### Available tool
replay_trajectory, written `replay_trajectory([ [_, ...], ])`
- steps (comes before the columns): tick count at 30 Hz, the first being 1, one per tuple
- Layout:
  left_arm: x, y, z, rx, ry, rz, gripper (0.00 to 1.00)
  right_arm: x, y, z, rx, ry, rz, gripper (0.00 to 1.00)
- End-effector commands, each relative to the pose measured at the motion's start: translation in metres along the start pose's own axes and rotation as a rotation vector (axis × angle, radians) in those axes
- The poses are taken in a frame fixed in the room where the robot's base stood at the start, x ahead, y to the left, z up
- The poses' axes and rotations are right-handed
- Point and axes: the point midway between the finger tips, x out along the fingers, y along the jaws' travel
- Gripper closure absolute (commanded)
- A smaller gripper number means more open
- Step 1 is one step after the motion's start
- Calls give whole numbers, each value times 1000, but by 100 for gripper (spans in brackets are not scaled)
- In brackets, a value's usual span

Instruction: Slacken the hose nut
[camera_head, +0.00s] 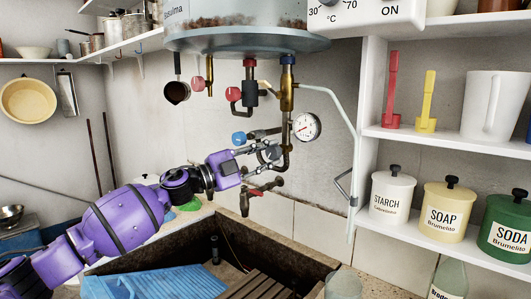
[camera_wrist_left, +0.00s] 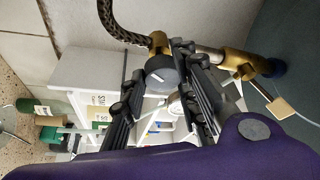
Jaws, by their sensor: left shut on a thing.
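The hose nut (camera_wrist_left: 161,76) is a dark grey round part with a white mark on its face. It shows between my fingers in the left wrist view, beside a brass elbow (camera_wrist_left: 158,43) with a dark braided hose (camera_wrist_left: 122,22). My left gripper (camera_wrist_left: 165,62) is shut on the nut, with one finger on each side. In the head view, my left gripper (camera_head: 270,153) reaches in from the left to the pipework under the boiler. My right gripper is in neither view.
A pressure gauge (camera_head: 306,126), a blue knob (camera_head: 239,138) and a red-handled tap (camera_head: 262,189) are close around the gripper. The boiler (camera_head: 250,40) hangs above, and the stone trough (camera_head: 310,240) lies below. Shelves with jars (camera_head: 392,195) stand at the right.

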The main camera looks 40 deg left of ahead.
Motion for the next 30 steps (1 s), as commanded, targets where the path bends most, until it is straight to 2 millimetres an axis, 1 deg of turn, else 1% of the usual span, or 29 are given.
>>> replay_trajectory([
  [3, 0, 2, -2, 40, 5, 26, 98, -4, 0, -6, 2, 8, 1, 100],
  [4, 0, 3, -2, 45, 5, 28, 98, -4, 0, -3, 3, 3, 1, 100],
  [5, 0, 3, -1, 57, 5, 33, 98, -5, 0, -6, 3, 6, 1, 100],
  [7, 0, 4, -1, 68, 5, 39, 98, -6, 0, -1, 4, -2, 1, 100],
  [8, 0, 3, -1, 80, 5, 44, 98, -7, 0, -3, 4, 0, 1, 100],
  [16, 0, 8, 0, 87, 7, 51, 98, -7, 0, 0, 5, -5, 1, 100],
  [17, 0, 8, 0, 87, 7, 51, 71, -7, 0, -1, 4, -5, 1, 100],
  [20, 0, 8, 0, 87, 7, 51, 58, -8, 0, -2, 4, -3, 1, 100],
  [30, -3, 4, 0, 88, 4, 44, 58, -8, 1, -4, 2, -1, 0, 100],
])
